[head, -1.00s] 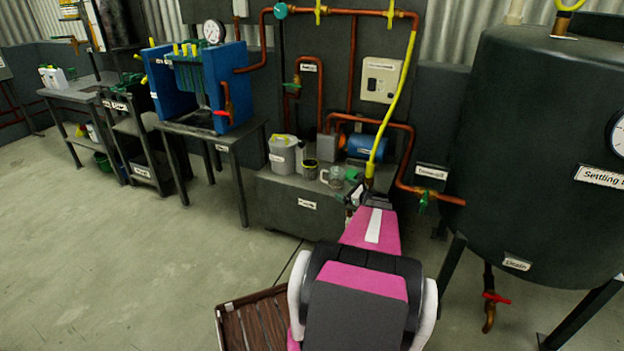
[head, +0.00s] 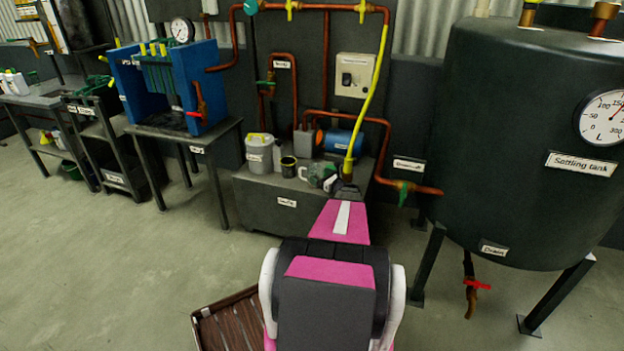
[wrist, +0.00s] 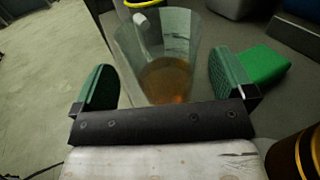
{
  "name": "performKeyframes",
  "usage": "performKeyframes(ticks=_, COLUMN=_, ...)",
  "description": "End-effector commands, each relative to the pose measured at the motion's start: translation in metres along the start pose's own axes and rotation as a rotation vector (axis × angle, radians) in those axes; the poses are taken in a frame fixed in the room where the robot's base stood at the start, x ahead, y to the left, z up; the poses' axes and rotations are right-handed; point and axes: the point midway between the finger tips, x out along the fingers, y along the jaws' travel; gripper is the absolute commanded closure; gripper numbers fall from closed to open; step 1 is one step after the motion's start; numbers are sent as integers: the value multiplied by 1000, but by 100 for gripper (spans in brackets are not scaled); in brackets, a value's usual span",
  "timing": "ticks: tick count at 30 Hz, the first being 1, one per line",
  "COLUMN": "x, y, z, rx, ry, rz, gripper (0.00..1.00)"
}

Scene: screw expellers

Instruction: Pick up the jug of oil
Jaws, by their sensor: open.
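The jug of oil is a clear jug with amber liquid in its lower part. In the wrist view the jug (wrist: 160,62) stands between the two green finger pads of my gripper (wrist: 163,84), with a visible space on each side. My gripper is open and does not hold it. In the head view the jug (head: 315,173) is on the dark low cabinet (head: 262,200), and my own arm partly hides the area around my gripper.
A white container (head: 259,150), a dark can (head: 288,166) and a blue cylinder (head: 342,140) are close by on the cabinet. A green block (wrist: 262,66) lies beyond the right finger. The large settling tank (head: 530,150) stands at right.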

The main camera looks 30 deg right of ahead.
Motion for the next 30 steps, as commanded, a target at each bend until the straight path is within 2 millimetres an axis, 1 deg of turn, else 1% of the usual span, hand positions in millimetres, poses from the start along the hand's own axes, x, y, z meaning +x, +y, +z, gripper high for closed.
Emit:
performKeyframes(ticks=1, x=8, y=-2, z=-2, rx=0, ry=-1, rz=1, gripper=0)
performKeyframes(ticks=3, x=18, y=-3, z=-4, rx=0, ry=-1, rz=1, gripper=0)
performKeyframes(ticks=7, x=36, y=-2, z=-3, rx=0, ry=0, rz=1, gripper=0)
performKeyframes(ticks=10, x=40, y=-2, z=-3, rx=0, ry=0, rz=0, gripper=0)
performKeyframes(ticks=15, x=40, y=-2, z=-3, rx=0, ry=0, rz=0, gripper=0)
performKeyframes(ticks=16, x=40, y=-2, z=-2, rx=0, ry=0, rz=0, gripper=6)
performKeyframes(ticks=17, x=39, y=-2, z=-2, rx=0, ry=0, rz=0, gripper=16)
performKeyframes(ticks=18, x=39, y=-2, z=-2, rx=0, ry=0, rz=0, gripper=29)
performKeyframes(ticks=19, x=39, y=-2, z=-2, rx=0, ry=0, rz=0, gripper=39)
performKeyframes(ticks=20, x=39, y=-2, z=-2, rx=0, ry=0, rz=0, gripper=44)
performKeyframes(ticks=30, x=39, y=-2, z=-2, rx=0, ry=-1, rz=0, gripper=44)
